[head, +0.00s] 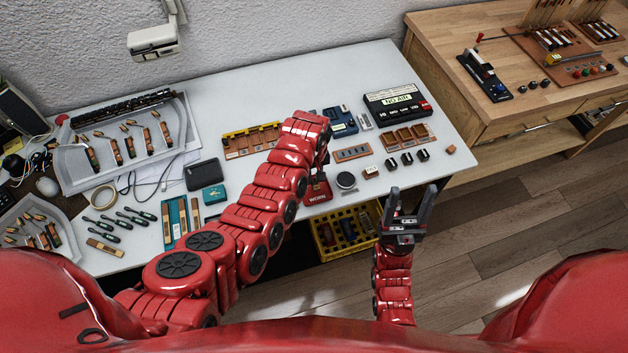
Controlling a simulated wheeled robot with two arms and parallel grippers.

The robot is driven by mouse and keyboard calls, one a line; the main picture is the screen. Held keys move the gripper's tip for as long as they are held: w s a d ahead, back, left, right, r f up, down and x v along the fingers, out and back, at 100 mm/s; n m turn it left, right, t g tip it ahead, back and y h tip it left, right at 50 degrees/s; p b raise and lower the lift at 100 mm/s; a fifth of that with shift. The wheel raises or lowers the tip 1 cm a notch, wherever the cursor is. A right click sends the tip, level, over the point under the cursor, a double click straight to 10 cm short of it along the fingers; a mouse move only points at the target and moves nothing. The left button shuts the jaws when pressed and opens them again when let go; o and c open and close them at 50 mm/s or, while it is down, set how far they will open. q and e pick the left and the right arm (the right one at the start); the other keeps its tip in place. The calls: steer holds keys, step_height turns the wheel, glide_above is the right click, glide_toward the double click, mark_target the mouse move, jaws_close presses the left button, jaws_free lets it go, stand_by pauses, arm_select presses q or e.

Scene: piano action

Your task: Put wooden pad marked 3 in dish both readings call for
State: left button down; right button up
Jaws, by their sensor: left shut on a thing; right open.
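My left gripper (322,160) points down over the middle of the white table, just above a red labelled item (318,192) near the front edge. My own arm hides most of its fingers. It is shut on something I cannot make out. My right gripper (409,205) is open and empty, in front of the table's edge. I cannot read a 3 on any pad. A small wooden block (450,149) lies near the table's right corner.
A black device reading "NO AIR" (398,101) stands at the back right beside a blue device (341,121). A yellow crate (347,232) sits below the table edge. A wooden bench (450,60) is to the right.

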mark_target(314, 179)
arm_select(q)
steer(key=shift+w+f+p, duration=0.15)
steer(key=shift+f+p, duration=0.2)
steer(key=shift+f, duration=1.45)
steer(key=shift+f+b, duration=0.2)
steer(key=shift+b, duration=0.2)
steer(key=c, duration=0.7)
jaws_free()
steer(key=shift+r, duration=0.15)
